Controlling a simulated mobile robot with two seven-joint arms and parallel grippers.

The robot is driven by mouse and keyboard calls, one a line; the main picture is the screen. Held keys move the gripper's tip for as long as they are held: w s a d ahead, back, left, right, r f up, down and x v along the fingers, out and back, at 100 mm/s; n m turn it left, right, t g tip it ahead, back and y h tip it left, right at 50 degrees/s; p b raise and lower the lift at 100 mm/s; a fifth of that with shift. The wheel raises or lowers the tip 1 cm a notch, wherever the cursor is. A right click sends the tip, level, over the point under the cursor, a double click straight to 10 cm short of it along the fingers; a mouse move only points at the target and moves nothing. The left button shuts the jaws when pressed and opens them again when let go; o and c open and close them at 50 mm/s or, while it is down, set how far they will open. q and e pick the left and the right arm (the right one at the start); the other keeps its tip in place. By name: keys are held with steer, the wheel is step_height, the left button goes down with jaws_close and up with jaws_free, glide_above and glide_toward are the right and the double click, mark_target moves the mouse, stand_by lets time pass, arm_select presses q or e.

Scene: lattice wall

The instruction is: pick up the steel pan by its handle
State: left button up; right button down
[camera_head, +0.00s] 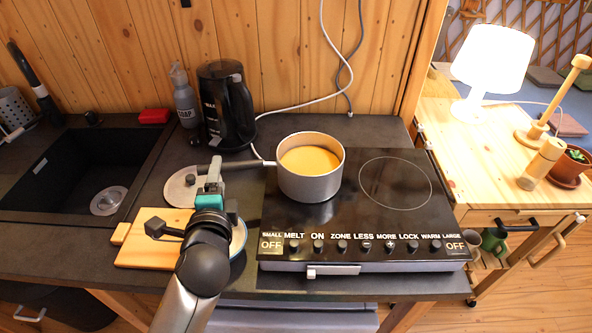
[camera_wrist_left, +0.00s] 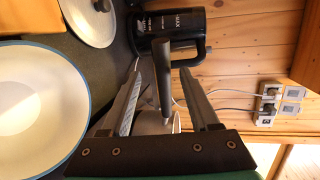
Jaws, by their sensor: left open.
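The steel pan (camera_head: 308,184), holding a yellow-orange liquid, stands on the left zone of the black hob. Its handle (camera_head: 247,163) points left toward my left gripper (camera_head: 213,172). In the left wrist view the dark handle (camera_wrist_left: 163,78) shows between the two open fingers of my left gripper (camera_wrist_left: 162,70), with gaps on both sides. The fingers are not closed on it. Most of the pan body is hidden behind the gripper there. My right gripper is in neither view.
A lid (camera_head: 180,190) lies left of the hob (camera_head: 395,190). A blue-rimmed white dish (camera_wrist_left: 78,110) sits near my gripper, beside a wooden board (camera_head: 140,250). A black kettle (camera_head: 228,105) and soap bottle (camera_head: 185,98) stand behind. The sink (camera_head: 75,165) is at left.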

arm_select(q)
steer(key=r+x, duration=0.1)
steer(key=x, duration=0.5)
steer(key=shift+a+f, duration=0.2)
steer(key=shift+f, duration=0.1)
jaws_close()
stand_by(1.2)
steer(key=shift+w+r, duration=0.1)
